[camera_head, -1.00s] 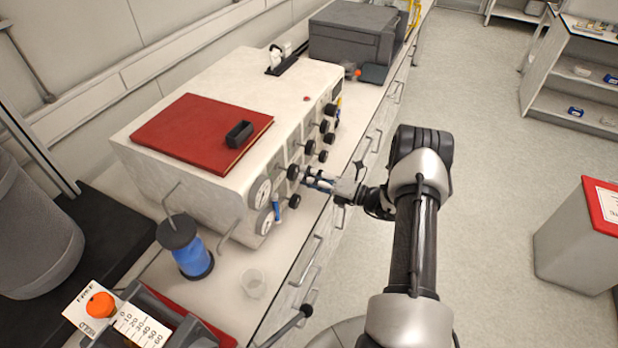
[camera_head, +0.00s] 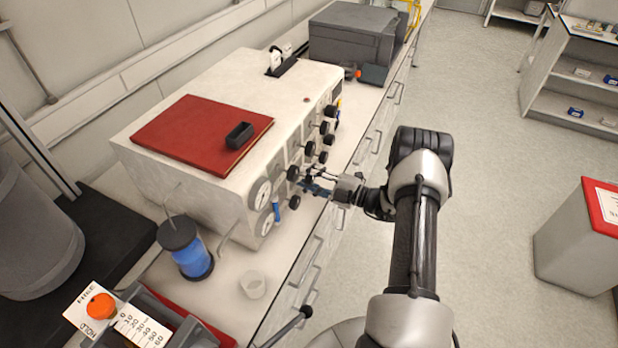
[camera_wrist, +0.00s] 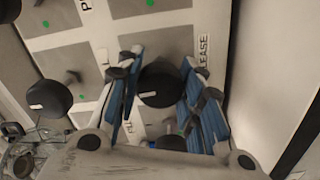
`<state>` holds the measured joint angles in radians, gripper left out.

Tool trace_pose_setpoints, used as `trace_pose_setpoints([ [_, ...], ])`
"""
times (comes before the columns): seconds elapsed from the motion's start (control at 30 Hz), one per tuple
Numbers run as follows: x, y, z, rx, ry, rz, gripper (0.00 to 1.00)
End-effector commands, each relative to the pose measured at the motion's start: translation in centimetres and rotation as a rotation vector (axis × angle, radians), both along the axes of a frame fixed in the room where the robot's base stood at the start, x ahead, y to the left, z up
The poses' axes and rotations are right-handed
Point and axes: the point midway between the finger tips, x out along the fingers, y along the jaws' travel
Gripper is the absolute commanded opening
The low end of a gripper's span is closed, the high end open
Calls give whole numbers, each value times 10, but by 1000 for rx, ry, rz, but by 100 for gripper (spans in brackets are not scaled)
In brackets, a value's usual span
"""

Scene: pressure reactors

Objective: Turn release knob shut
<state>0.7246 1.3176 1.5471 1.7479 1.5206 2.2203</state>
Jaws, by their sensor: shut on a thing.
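The release knob (camera_wrist: 162,84) is round and black, with a white mark on its face. It sits beside a partly hidden label (camera_wrist: 203,58) reading "LEASE". In the wrist view, my gripper (camera_wrist: 161,76) has its blue-padded fingers on either side of this knob, shut on it. In the head view, my gripper (camera_head: 312,184) is at the front panel of the white reactor unit (camera_head: 215,197), and its fingers hide the knob there. I cannot tell how far the knob is turned.
Other black knobs (camera_head: 294,202) and gauges (camera_head: 260,193) crowd the panel close to my gripper. Another knob (camera_wrist: 50,98) shows at left in the wrist view. A blue bottle (camera_head: 190,250) and a clear cup (camera_head: 252,284) stand on the bench.

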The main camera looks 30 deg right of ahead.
Motion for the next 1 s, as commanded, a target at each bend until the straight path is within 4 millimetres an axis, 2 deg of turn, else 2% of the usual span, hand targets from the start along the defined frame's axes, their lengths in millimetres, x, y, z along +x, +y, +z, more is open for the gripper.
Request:
trace_pose_setpoints([
  [0.3,0,1,-1,77,61,1,11],
  [0.77,-1,1,-1,88,69,2,11],
  [0.8,-1,1,-1,88,69,2,35],
  [1.0,0,1,0,87,69,1,48],
])
